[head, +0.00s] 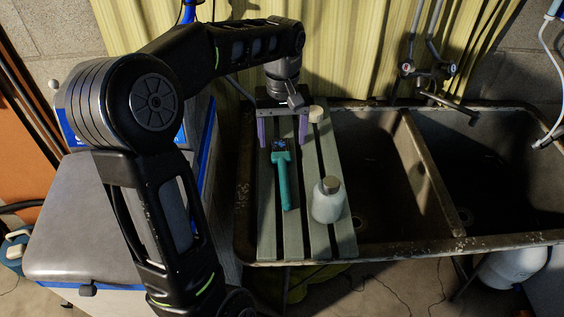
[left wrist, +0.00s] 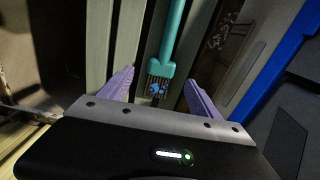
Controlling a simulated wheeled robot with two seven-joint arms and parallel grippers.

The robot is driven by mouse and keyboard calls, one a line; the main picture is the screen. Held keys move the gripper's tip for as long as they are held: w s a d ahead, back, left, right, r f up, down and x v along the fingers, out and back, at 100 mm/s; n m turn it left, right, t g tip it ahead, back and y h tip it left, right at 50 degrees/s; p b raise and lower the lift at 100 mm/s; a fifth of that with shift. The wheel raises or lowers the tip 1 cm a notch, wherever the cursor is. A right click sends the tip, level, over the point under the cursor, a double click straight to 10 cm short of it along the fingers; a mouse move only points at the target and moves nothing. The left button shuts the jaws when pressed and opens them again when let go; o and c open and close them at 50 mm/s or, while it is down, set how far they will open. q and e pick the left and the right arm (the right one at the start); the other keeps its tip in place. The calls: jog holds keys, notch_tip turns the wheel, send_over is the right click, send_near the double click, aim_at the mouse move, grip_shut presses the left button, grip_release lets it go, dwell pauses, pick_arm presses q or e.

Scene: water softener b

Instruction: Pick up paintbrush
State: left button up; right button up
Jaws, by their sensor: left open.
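The paintbrush (head: 283,180) has a teal handle and dark bristles with blue on them. It lies on a slatted wooden board (head: 318,240) laid over the left part of the sink, its bristle end toward the wall. My left gripper (head: 286,142) is open, its two purple fingers pointing down on either side of the bristle end. In the left wrist view, the paintbrush (left wrist: 171,45) lies between the spread fingers of my left gripper (left wrist: 160,90), its bristles nearest the palm. I cannot tell whether the fingers touch the board. My right gripper is in neither view.
A pale bottle with a grey cap (head: 328,205) stands on the board right of the brush. The sink basins (head: 375,170) are open to the right, with a faucet (head: 430,75) behind. A grey-lidded box (head: 95,215) stands left.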

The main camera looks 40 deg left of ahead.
aim_at(281, 154)
pick_arm(q)
notch_tip(281, 154, down, 5)
jog(key=shift+a+f, duration=0.1)
jog(key=shift+f, duration=0.05)
dwell(0.4)
jog(key=shift+c, duration=0.2)
jog(key=c, duration=1.4)
notch_tip(281, 154, up, 10)
jog(key=shift+r, duration=0.1)
dwell(0.6)
